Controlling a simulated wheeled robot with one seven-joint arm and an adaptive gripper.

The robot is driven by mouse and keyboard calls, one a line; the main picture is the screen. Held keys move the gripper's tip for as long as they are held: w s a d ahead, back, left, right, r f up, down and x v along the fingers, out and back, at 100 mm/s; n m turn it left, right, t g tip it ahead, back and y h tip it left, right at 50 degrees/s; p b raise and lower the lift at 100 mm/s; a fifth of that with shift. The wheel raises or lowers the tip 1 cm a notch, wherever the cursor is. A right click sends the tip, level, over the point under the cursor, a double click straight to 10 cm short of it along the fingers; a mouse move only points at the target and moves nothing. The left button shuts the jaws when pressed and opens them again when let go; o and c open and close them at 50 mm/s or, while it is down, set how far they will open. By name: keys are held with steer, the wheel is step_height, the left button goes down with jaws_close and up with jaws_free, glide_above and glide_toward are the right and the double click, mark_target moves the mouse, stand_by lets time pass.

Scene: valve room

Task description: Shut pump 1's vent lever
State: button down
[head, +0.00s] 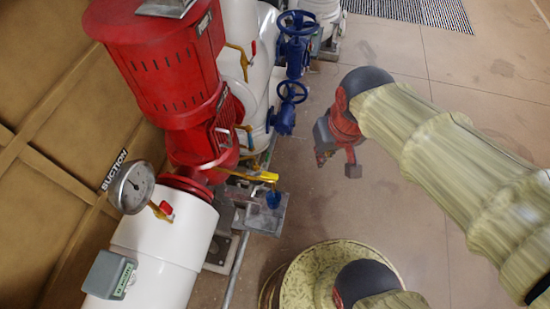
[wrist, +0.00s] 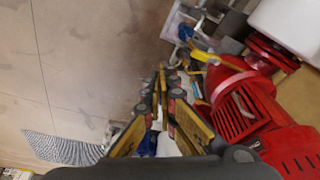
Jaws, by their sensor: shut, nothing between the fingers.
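The red pump (head: 165,75) stands at the left in the head view, and its red casing (wrist: 255,120) fills the right of the wrist view. A yellow lever (head: 255,176) sticks out to the right from the pump's base, above a blue cup (head: 273,199). A yellow lever (wrist: 205,56) also shows near blue in the wrist view. No label I can read marks the vent lever. My gripper (head: 338,160) is right of the lever, apart from it, over the floor. In the wrist view my gripper (wrist: 167,75) has its fingertips together, holding nothing.
A gauge (head: 131,187) and a small red-handled valve (head: 164,209) sit on the white suction pipe (head: 165,250). Blue handwheels (head: 292,91) stand behind the pump. A round yellowish drum-like shape (head: 305,275) is at the bottom.

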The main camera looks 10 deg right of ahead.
mark_target(262, 175)
steer(key=w+a+f+m+g+p, duration=0.2)
steer(key=w+f, duration=0.3)
steer(key=w, duration=0.4)
steer(key=w+a+f+m+g+y+p, duration=0.1)
steer(key=w+a+f+m+g+p, duration=0.2)
steer(key=w+f, duration=0.3)
steer(key=w+a, duration=0.1)
steer(key=w, duration=0.2)
steer(key=shift+a, duration=0.2)
steer(key=shift+s+f, duration=0.1)
steer(key=shift+f, duration=0.05)
steer(key=s+a+f+b, duration=0.1)
steer(key=s+a+f, duration=0.1)
steer(key=s+f, duration=0.3)
steer(key=x, duration=0.4)
steer(key=shift+f, duration=0.35)
